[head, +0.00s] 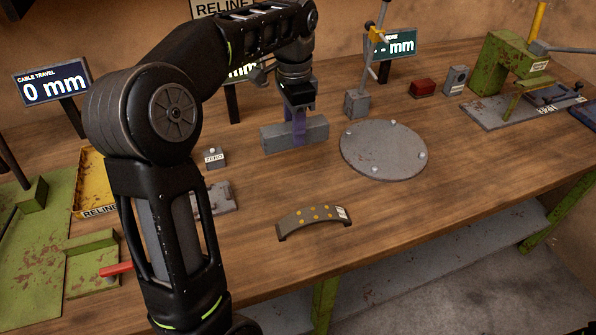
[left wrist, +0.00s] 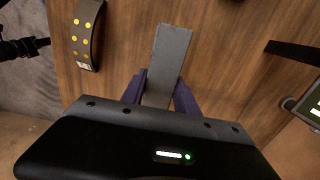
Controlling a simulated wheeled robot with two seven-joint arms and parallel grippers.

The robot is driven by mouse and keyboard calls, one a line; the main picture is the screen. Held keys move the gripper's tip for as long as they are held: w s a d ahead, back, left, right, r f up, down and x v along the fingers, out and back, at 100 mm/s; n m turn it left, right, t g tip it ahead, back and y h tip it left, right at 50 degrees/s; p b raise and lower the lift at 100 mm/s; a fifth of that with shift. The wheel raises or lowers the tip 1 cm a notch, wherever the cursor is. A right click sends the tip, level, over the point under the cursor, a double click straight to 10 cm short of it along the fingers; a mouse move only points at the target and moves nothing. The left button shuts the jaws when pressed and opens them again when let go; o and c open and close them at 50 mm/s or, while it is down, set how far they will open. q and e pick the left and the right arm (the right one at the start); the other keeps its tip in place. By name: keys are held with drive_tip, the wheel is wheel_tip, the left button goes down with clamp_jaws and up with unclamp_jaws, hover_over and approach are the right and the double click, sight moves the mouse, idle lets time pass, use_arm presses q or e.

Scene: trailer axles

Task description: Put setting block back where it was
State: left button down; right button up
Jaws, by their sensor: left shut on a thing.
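The setting block, a long plain grey bar (head: 312,132), is at the middle back of the table, left of the round plate. My left gripper (head: 298,133) points down with its purple fingers shut around the middle of the block. In the left wrist view the block (left wrist: 170,55) runs lengthwise between the two fingertips (left wrist: 160,88). The block looks level and at or very near the table top; I cannot tell whether it touches. My right gripper does not show clearly in either view.
A curved brake shoe (head: 315,219) lies in front of the block. A round grey plate (head: 383,151) with studs is to its right, with a gauge stand (head: 357,103) behind. A ZERO button box (head: 214,158) and yellow tray (head: 91,178) are to the left. A green press (head: 500,70) stands far right.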

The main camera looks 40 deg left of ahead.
use_arm(q)
drive_tip(key=shift+w+d, duration=0.1)
drive_tip(key=shift+w, duration=0.1)
drive_tip(key=shift+f, duration=3.1)
drive_tip(key=shift+f, duration=1.9)
drive_tip(key=c, duration=0.9)
unclamp_jaws()
drive_tip(key=shift+s+f, duration=0.1)
drive_tip(key=shift+f, duration=0.05)
wheel_tip(320, 180, up, 12)
drive_tip(key=shift+r+p, duration=0.15)
drive_tip(key=shift+p, duration=0.55)
